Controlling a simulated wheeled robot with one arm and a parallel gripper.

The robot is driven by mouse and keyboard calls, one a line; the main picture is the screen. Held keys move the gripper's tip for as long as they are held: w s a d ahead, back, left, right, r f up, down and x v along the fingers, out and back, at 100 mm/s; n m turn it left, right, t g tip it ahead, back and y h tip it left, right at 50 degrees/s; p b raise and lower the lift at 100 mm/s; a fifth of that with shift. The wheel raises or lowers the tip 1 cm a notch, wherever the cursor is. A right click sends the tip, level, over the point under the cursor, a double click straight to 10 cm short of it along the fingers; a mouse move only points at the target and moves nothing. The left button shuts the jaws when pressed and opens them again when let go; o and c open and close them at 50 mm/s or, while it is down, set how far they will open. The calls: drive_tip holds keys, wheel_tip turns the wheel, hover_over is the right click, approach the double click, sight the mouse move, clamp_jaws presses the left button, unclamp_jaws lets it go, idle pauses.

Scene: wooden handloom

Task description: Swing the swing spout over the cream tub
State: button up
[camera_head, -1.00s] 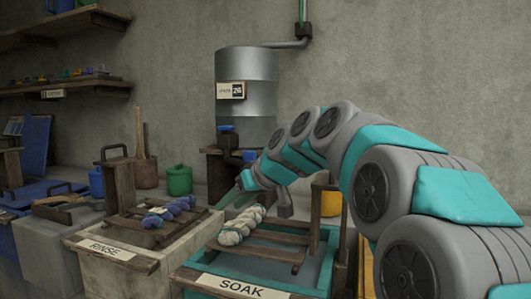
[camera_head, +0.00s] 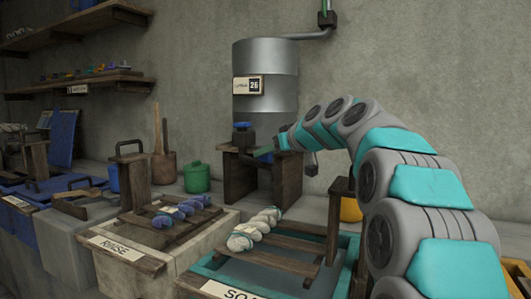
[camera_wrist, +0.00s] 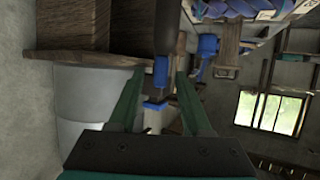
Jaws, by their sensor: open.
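The metal tank (camera_head: 265,85) stands on a dark wooden stand at the back, with a blue-topped dark tap (camera_head: 243,133) at its front. The swing spout is hard to make out in the head view; a dark rounded part with a blue end (camera_wrist: 161,72), possibly the spout, shows in the wrist view. My gripper (camera_head: 264,152) is open beside the tap, its green fingers small in the head view. In the wrist view my gripper (camera_wrist: 160,82) has the blue end between its fingertips; contact cannot be told. The cream tub (camera_head: 190,252), labelled RINSE, stands front left with a blue-purple skein on its slats.
The teal SOAK tub (camera_head: 338,268) with a pale skein (camera_head: 254,234) lies right of the cream tub, under my arm. A wooden post (camera_head: 336,215) rises at its right. A green pot (camera_head: 196,178) stands left of the tank stand. Wall shelves are at upper left.

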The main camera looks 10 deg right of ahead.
drive_tip(key=shift+x, duration=0.9)
drive_tip(key=shift+s, duration=0.1)
clamp_jaws()
idle(0.6)
